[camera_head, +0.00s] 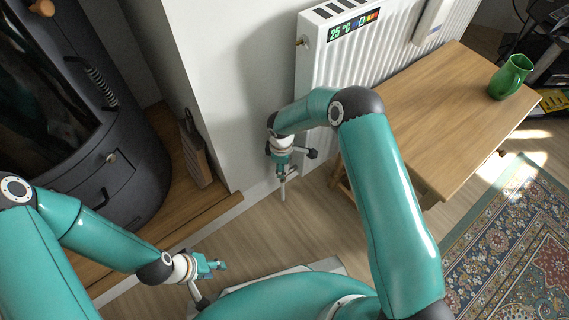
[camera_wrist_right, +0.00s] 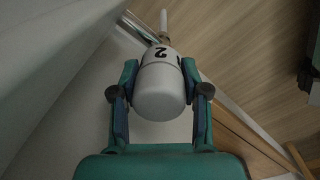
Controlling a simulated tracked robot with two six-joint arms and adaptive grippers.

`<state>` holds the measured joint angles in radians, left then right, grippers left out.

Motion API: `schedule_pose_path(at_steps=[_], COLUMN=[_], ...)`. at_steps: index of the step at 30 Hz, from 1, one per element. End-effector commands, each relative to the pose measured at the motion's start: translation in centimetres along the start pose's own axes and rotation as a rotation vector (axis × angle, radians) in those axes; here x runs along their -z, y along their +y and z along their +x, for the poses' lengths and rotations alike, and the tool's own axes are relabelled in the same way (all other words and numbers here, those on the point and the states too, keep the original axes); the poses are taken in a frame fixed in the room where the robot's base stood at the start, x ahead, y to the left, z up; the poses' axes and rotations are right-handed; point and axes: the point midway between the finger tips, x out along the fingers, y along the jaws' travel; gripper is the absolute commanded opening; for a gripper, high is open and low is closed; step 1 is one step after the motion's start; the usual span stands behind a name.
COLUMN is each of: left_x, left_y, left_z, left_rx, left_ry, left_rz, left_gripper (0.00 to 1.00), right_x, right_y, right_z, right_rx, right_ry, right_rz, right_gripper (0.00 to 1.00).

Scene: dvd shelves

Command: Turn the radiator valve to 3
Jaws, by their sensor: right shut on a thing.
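The radiator valve (camera_wrist_right: 160,90) is a pale rounded knob in the right wrist view. A black 2 shows on its collar, with part of another mark to the right. My right gripper (camera_wrist_right: 160,98) is shut on the knob, one finger on each side. In the head view my right gripper (camera_head: 282,158) is low beside the white radiator (camera_head: 312,85); it hides most of the valve, and a thin pipe shows below. My left gripper (camera_head: 214,267) is low at the left, away from the valve; its finger gap is unclear.
A display (camera_head: 353,25) on the radiator reads 25 °C. A wooden table (camera_head: 440,100) with a green jug (camera_head: 510,77) stands to the right. A black stove (camera_head: 75,120) stands on the left. A patterned rug (camera_head: 510,240) lies at lower right.

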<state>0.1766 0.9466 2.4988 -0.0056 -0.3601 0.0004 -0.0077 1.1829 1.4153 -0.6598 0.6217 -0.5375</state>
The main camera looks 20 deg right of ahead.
Motion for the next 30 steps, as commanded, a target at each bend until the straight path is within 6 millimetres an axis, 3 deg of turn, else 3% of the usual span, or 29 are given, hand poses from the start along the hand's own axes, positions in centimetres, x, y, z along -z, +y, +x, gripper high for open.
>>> schedule_pose_path(at_steps=[12, 27, 28, 30], left_x=[0.0, 0.0, 0.0, 0.0], left_y=[0.04, 0.04, 0.04, 0.04], left_z=[-0.12, -0.12, -0.12, -0.12], left_rx=[0.0, 0.0, 0.0, 0.0], left_ry=[0.0, 0.0, 0.0, 0.0], left_rz=[0.0, 0.0, 0.0, 0.0], left_gripper=[0.36, 0.36, 0.36, 0.36], right_x=[-0.43, -0.37, -0.37, -0.34], right_y=[0.92, 1.03, 1.03, 1.0], right_z=[-0.23, -0.28, -0.29, -0.3], right_rx=[-0.015, -0.019, -0.019, -0.019], right_ry=[0.007, 0.012, 0.012, 0.012], right_rz=[-0.188, -0.206, -0.206, -0.206], right_gripper=[0.11, 0.11, 0.49, 0.6])
